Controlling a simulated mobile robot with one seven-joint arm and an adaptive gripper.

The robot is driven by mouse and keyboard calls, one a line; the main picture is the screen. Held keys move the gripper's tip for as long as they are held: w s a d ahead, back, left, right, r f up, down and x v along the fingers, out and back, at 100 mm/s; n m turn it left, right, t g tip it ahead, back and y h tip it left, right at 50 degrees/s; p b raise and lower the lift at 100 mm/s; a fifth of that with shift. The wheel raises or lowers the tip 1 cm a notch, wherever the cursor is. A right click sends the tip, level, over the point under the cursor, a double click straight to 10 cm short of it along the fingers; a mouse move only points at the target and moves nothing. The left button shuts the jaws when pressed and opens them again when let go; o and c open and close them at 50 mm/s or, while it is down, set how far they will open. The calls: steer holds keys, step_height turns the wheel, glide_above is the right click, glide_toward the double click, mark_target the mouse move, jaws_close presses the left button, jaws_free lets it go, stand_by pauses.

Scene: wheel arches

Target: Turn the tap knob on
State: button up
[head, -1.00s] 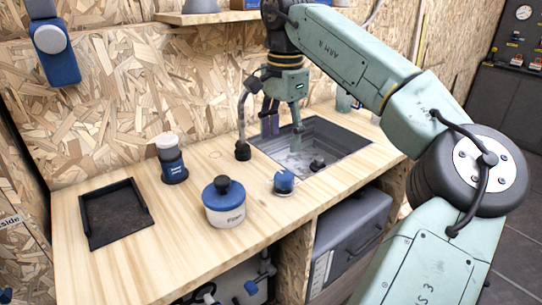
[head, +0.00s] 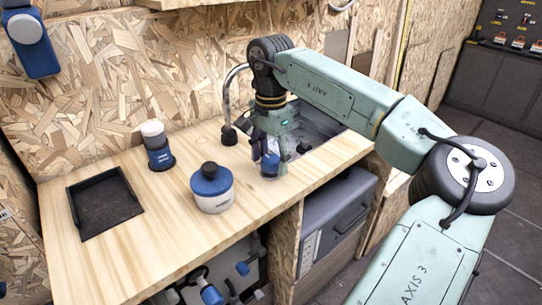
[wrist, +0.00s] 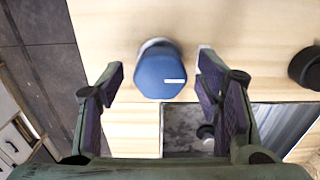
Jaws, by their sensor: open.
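The tap knob is a blue faceted knob (head: 270,165) with a white mark, on the wooden counter in front of the sink. In the wrist view the knob (wrist: 160,72) sits ahead of and between the fingertips, with its mark lying level. My gripper (head: 268,150) is over the knob, and its fingers partly hide it in the head view. In the wrist view my gripper (wrist: 158,80) is open, with a gap on both sides of the knob. The curved tap spout (head: 232,92) rises behind, left of the gripper.
The sink (head: 318,130) lies right behind the knob. A blue-and-white lidded jar (head: 212,190) stands left of the gripper. A blue-and-white bottle (head: 157,148) and a dark tray (head: 72,205) are further left. The counter's front edge (head: 250,225) is clear.

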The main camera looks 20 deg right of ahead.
steer(key=shift+c, duration=0.5)
steer(key=c, duration=1.1)
steer(key=shift+o, duration=0.2)
steer(key=shift+m, duration=0.3)
steer(key=m+b, duration=0.1)
steer(key=m, duration=0.2)
steer(key=shift+m, duration=0.3)
steer(key=m+b, duration=0.1)
steer(key=m, duration=0.3)
steer(key=shift+m, duration=0.3)
steer(key=m+b, duration=0.1)
steer(key=m, duration=0.8)
steer(key=shift+b, duration=0.4)
